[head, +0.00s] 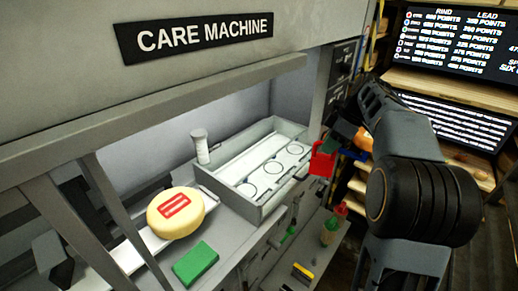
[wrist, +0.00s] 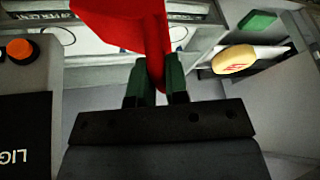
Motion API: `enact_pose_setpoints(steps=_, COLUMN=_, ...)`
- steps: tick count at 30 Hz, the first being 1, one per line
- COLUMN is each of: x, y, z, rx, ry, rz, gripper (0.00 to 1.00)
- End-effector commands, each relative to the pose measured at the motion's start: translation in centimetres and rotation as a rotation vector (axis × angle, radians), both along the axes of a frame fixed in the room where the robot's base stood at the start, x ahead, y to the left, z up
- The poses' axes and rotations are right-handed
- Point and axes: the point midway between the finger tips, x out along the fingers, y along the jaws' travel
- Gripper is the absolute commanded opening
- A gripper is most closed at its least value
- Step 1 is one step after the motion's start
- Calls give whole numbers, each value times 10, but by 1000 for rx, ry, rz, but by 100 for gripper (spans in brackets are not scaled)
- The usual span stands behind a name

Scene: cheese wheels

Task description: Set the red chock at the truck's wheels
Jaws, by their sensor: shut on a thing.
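My gripper (head: 338,140) is shut on the red chock (head: 321,163) and holds it in the air by the right end of the grey tray. In the wrist view the dark green fingers of my gripper (wrist: 155,80) close on a narrow part of the red chock (wrist: 120,22). The chock's wider part extends beyond the fingertips. The grip itself is partly hidden by my arm in the head view. I cannot make out a truck or its wheels in either view.
A grey tray (head: 262,210) with ring marks stands in the machine's bay. A yellow cheese wheel (head: 160,226) with a red label and a green block (head: 195,263) are left of it. An orange button (wrist: 19,51) shows in the wrist view. Shelves and screens stand at right.

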Motion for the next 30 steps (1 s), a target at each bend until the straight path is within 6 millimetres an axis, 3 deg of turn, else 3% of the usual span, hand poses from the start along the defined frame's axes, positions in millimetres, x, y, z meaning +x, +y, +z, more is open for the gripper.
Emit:
enact_pose_setpoints(steps=5, x=-2, y=15, z=7, rx=0, ry=-3, rz=19, gripper=0)
enact_pose_setpoints(steps=15, x=13, y=99, z=9, rx=-1, ry=-2, rz=12, gripper=0)
enact_pose_setpoints(steps=21, x=21, y=138, z=8, rx=-1, ry=-2, rz=11, gripper=0)
enact_pose_setpoints(steps=30, x=25, y=160, z=6, rx=0, ry=-2, rz=10, gripper=0)
